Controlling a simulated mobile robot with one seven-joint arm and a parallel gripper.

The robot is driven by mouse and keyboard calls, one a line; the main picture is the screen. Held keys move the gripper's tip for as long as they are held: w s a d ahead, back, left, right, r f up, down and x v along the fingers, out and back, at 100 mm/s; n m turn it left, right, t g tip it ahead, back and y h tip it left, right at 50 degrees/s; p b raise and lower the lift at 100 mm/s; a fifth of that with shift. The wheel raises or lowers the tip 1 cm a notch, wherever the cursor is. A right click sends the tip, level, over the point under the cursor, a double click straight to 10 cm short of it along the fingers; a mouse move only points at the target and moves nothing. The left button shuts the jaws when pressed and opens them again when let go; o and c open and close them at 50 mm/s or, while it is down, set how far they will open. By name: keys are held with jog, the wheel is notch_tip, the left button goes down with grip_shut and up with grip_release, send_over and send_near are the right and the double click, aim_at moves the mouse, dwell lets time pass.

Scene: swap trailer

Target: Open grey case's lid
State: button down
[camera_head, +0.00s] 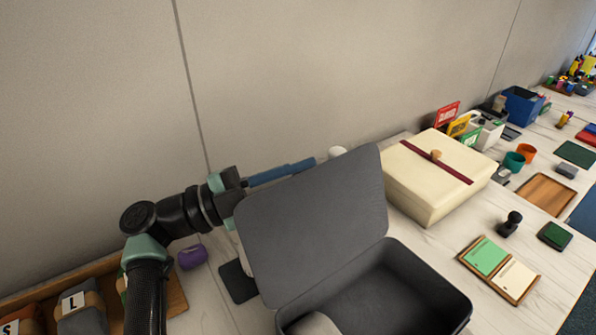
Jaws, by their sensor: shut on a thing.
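The grey case (455,318) stands on the table at the bottom centre, cut off by the lower edge of the view. Its grey lid (312,222) is raised, leaning back and to the left from its hinge side, so the case's inside shows. My arm comes in from the lower left, and my gripper (237,197) is at the lid's upper left edge, shut on the lid. The fingertips are mostly hidden behind the lid. A pale rounded thing (315,325) shows at the case's lower left, cut off by the frame.
A cream box (430,195) with a dark red band stands close right of the lid. A blue bar-like thing (282,173) shows behind the lid. A purple object (192,257) and a wooden tray (175,292) lie left. A stamp (510,224) and wooden-framed cards (520,288) lie right.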

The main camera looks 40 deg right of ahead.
aim_at(292, 182)
jog(key=shift+r, duration=0.1)
dwell(0.8)
jog(key=s+m, duration=0.1)
jog(key=s+r+m+b, duration=0.1)
jog(key=s+m+y, duration=0.1)
jog(key=shift+s+r, duration=0.25)
jog(key=shift+r, duration=0.15)
jog(key=shift+w, duration=0.15)
jog(key=c, duration=1)
grip_release()
jog(key=shift+o, duration=0.2)
jog(key=shift+f, duration=0.1)
jog(key=b+v, duration=0.2)
jog(key=v, duration=1.1)
jog(key=shift+b, duration=0.3)
